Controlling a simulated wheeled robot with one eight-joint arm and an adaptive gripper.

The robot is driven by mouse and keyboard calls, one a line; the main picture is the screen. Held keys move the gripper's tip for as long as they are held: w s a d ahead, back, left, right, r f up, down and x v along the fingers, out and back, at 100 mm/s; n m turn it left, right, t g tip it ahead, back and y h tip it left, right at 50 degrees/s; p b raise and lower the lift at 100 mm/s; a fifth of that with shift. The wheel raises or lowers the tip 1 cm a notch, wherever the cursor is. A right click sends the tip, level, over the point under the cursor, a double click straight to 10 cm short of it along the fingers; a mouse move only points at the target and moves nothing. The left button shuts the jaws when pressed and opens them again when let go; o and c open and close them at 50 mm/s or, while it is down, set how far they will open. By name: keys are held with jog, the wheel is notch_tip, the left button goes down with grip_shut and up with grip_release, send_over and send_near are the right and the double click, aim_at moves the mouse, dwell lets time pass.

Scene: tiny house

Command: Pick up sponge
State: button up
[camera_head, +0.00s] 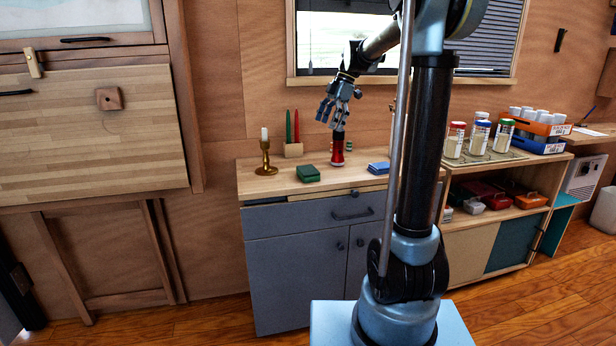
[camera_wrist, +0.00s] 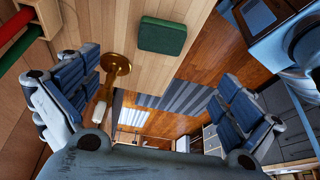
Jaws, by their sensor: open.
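A green, rounded rectangular block that looks like a sponge (camera_head: 308,173) lies flat on the wooden top of the grey cabinet. It also shows in the wrist view (camera_wrist: 162,37), near the top middle. A blue flat stack or block (camera_head: 378,168) lies at the right of the same top; I cannot tell what it is. My gripper (camera_head: 338,112) is open and empty, in the air above the countertop, above and to the right of the green block. In the wrist view its blue-grey fingers (camera_wrist: 160,90) are spread wide apart, with the green block beyond them, untouched.
A brass candlestick with a white candle (camera_head: 265,160) stands left of the green block. Red and green candles (camera_head: 293,134) stand in a wooden holder behind it. A red bottle-like object (camera_head: 338,153) stands right of it. The countertop's front strip (camera_head: 285,188) is clear.

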send_over(309, 169)
jog(key=w+d, duration=0.2)
jog(key=d, duration=0.1)
jog(key=f, duration=1)
jog(key=shift+s+a, duration=0.25)
jog(key=shift+s+x, duration=0.2)
jog(key=shift+x, duration=1.45)
jog(key=shift+s+x, duration=0.2)
jog(key=shift+x, duration=1.4)
jog(key=c, duration=0.7)
